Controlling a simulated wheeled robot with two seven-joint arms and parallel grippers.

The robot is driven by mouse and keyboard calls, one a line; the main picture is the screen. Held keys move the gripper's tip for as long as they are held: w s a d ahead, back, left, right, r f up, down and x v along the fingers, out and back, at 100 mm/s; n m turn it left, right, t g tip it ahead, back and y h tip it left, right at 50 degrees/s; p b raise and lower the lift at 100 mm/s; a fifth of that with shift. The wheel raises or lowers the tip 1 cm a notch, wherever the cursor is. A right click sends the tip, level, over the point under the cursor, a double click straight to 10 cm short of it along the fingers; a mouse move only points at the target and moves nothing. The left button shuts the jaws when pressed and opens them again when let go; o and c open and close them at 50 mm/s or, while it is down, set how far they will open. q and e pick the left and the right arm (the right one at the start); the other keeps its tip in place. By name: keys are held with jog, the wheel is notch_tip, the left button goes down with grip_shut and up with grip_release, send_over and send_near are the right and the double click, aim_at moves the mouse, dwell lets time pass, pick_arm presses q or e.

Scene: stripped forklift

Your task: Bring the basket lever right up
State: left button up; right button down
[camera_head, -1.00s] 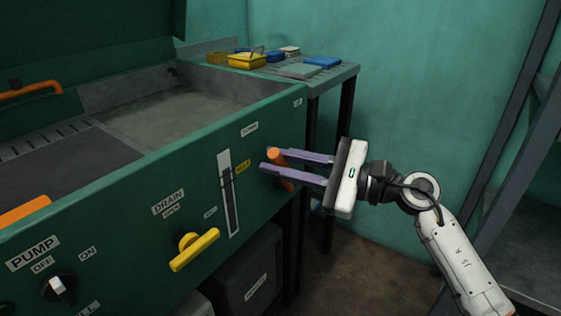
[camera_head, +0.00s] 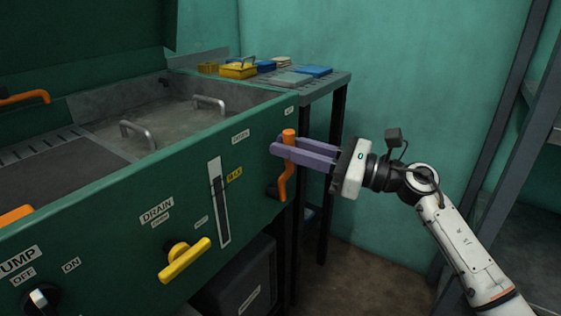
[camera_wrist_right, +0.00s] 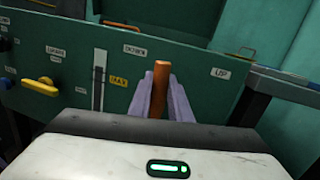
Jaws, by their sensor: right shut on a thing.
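The basket lever (camera_head: 286,170) is an orange bar on the right end of the green washer front. It stands nearly upright from a dark pivot, its top near the UP label (camera_head: 289,111). My right gripper (camera_head: 280,147) is shut on the lever's upper part, with purple fingers on either side. In the right wrist view the lever (camera_wrist_right: 161,88) stands between the two fingers (camera_wrist_right: 160,98). Two grey basket handles (camera_head: 209,102) show inside the tank. My left gripper is not in view.
A yellow drain handle (camera_head: 185,260) and a level gauge (camera_head: 219,200) are on the front panel left of the lever. A side table (camera_head: 335,80) holds yellow and blue boxes behind. A grey rack (camera_head: 520,200) stands at the right; the floor between is clear.

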pick_arm(q)
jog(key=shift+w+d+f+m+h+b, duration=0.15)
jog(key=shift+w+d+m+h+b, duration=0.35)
jog(key=shift+b, duration=0.55)
pick_arm(e)
jog(key=w+d+f+m+t, duration=0.2)
jog(key=w+d+m, duration=0.3)
jog(key=w+m, duration=0.2)
jog(key=shift+m+t, duration=0.4)
jog(key=shift+m, duration=0.6)
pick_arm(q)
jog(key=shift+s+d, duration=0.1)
pick_arm(e)
jog(key=shift+d, duration=0.15)
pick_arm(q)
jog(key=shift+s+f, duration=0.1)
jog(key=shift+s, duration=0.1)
pick_arm(e)
jog(key=c, duration=1.6)
grip_release()
jog(key=shift+c, duration=0.2)
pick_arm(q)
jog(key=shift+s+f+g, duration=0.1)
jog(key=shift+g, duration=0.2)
pick_arm(e)
jog(key=shift+f, duration=0.1)
